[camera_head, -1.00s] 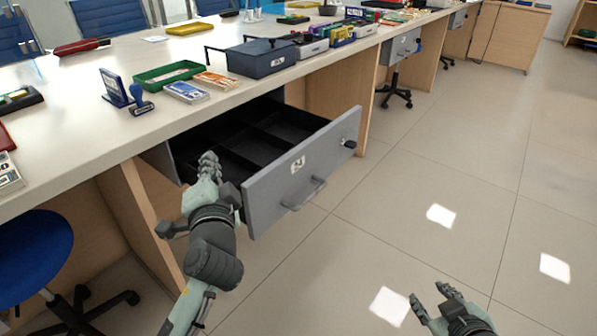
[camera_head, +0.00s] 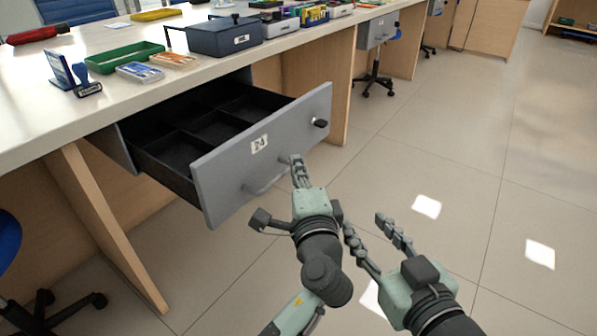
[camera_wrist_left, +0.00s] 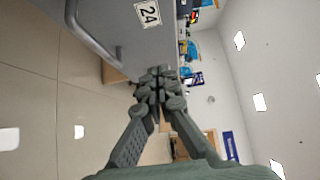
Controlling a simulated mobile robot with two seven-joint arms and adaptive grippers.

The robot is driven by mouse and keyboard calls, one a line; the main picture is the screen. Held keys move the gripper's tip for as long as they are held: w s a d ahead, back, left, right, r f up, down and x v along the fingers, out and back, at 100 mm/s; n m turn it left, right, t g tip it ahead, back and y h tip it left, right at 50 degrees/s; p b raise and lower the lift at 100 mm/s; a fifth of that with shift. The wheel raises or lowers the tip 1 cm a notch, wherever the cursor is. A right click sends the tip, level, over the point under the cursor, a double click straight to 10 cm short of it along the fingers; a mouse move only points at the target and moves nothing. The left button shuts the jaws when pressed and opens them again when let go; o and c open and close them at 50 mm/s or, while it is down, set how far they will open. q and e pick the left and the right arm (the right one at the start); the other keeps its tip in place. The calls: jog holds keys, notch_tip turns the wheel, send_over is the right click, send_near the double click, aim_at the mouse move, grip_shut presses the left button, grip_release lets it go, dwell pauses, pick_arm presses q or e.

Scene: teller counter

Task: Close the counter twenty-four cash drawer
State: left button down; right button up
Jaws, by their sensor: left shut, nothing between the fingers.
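The counter twenty-four cash drawer (camera_head: 235,170) is pulled out from under the counter. Its grey front carries a "24" label (camera_head: 259,144), a bar handle (camera_head: 266,182) and a black lock knob (camera_head: 320,123). Its black compartments look empty. My left gripper (camera_head: 297,160) is shut and empty, in front of the drawer face near the handle's right end; I cannot tell whether it touches. In the left wrist view, the shut fingers (camera_wrist_left: 157,75) are beside the label and handle (camera_wrist_left: 80,30). My right gripper (camera_head: 367,228) is open and empty, further right above the floor.
The counter top (camera_head: 60,115) holds a green tray (camera_head: 124,57), banknote bundles (camera_head: 174,60), a stamp (camera_head: 86,82) and a dark blue cash box (camera_head: 226,36). A blue chair (camera_head: 8,240) stands at left. The floor at right is clear.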

aim_at(271, 135)
pick_arm(q)
jog(key=w+a, duration=0.1)
jog(key=w, duration=0.1)
jog(key=w+a, duration=0.1)
jog(key=w, duration=0.2)
jog(key=w+a, duration=0.1)
jog(key=w, duration=0.1)
jog(key=shift+w+a, duration=0.3)
jog(key=shift+a, duration=0.05)
jog(key=shift+w+a, duration=0.2)
jog(key=shift+a, duration=0.05)
pick_arm(e)
jog(key=shift+a+r, duration=0.1)
jog(key=shift+r, duration=0.1)
pick_arm(q)
jog(key=shift+w+a, duration=0.3)
jog(key=shift+a, duration=0.15)
jog(key=w+a, duration=0.8)
jog(key=a, duration=0.3)
jog(key=w+a, duration=0.8)
jog(key=a, duration=0.3)
jog(key=shift+p, duration=0.4)
pick_arm(e)
jog(key=shift+g+h, duration=0.6)
jog(key=shift+g, duration=0.3)
jog(key=f, duration=0.1)
jog(key=d+f, duration=0.1)
jog(key=s+d+f, duration=0.1)
jog(key=f, duration=0.1)
jog(key=shift+d, duration=0.25)
